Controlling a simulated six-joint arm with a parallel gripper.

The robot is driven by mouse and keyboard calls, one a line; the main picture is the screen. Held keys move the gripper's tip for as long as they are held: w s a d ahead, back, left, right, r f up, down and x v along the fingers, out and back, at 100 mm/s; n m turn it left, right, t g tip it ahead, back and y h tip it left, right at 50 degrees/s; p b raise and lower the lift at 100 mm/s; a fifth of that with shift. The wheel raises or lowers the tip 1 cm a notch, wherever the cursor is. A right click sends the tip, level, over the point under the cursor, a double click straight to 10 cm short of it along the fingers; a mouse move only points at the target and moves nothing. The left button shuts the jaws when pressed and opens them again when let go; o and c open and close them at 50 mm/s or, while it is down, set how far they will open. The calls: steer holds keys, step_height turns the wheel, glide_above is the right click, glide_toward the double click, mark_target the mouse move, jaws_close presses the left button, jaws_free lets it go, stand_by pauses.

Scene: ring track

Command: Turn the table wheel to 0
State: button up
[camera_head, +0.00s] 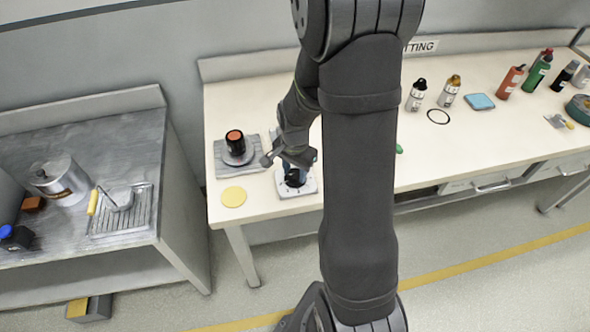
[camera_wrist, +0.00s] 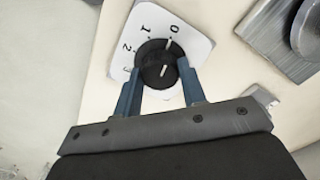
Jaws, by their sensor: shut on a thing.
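The table wheel is a round black knob (camera_wrist: 150,54) on a white plate (camera_wrist: 197,45) with the numbers 0, 1, 2 and 3. The 0 is at the plate's upper right in the wrist view, with 1, 2 and 3 running down the left. In the head view, my gripper (camera_head: 296,166) is over the white plate (camera_head: 309,188) near the table's front edge, partly hiding the knob.
Left of the plate stand a grey board (camera_head: 223,153) with a black and orange knob (camera_head: 235,143), and a yellow disc (camera_head: 233,197). Bottles (camera_head: 416,96) and a blue sponge-like block (camera_head: 481,102) are at the back right. My arm hides the table's middle.

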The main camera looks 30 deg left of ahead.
mark_target(295, 173)
steer(key=o, duration=1)
step_height(295, 173, up, 17)
steer(key=shift+r, duration=0.2)
step_height(295, 173, down, 18)
steer(key=shift+r, duration=0.25)
stand_by(0.6)
steer(key=shift+r, duration=0.1)
